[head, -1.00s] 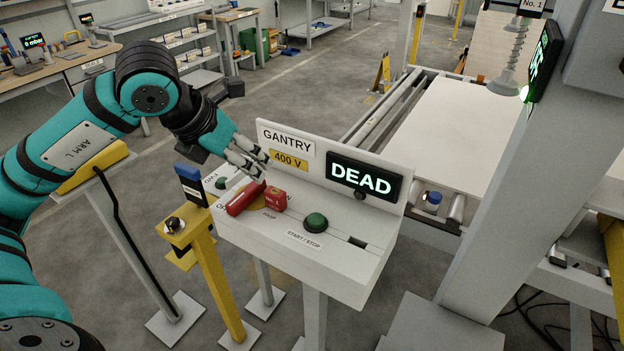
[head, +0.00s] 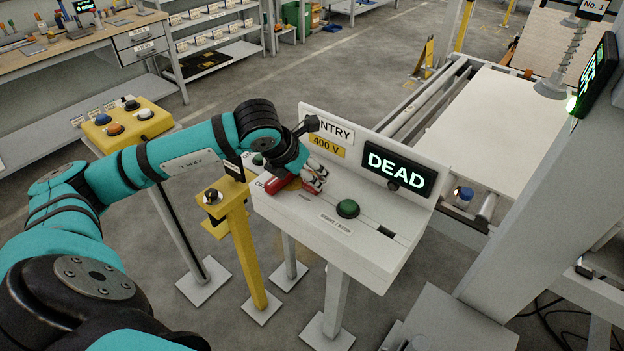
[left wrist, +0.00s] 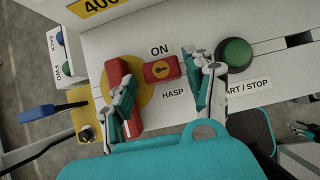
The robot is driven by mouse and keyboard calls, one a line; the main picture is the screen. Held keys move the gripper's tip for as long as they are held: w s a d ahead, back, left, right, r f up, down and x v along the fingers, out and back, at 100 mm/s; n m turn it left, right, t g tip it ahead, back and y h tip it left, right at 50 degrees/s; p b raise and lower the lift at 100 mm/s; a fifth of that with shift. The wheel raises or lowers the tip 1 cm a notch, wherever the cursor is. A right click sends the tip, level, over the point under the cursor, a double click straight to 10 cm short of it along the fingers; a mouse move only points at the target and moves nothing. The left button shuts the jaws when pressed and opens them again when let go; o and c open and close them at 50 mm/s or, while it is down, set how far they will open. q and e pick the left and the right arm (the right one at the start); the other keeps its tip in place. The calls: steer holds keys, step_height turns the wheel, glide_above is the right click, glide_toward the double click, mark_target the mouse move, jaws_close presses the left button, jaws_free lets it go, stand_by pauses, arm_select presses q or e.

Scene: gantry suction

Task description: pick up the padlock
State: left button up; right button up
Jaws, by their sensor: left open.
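The padlock (left wrist: 162,70) is a small red block with a keyhole on a yellow-orange face. It sits on the sloped panel below the word ON, above the HASP label. My left gripper (left wrist: 164,98) is open over the panel, with one finger on each side of the padlock. The left finger overlaps the red switch handle (left wrist: 115,72) in this view; I cannot tell if they touch. In the head view my left gripper (head: 314,178) hides most of the padlock. What seems to be my right gripper (left wrist: 304,130) shows small at the right edge of the left wrist view.
A green START/STOP button (head: 348,208) is on the panel right of the gripper. The DEAD display (head: 399,169) stands on the upright back plate behind. A yellow post (head: 244,240) with a key switch stands at the left of the console.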

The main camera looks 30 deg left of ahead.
arm_select(q)
steer(key=p+x, duration=0.1)
steer(key=x, duration=0.2)
steer(key=shift+w+d+f, duration=0.1)
steer(key=shift+f, duration=0.2)
steer(key=c, duration=1)
arm_select(e)
steer(key=shift+s+d+r, duration=0.15)
steer(key=shift+s+r, duration=0.35)
steer(key=shift+r, duration=0.35)
arm_select(q)
steer(key=shift+r, duration=0.1)
arm_select(e)
steer(key=shift+f, duration=0.1)
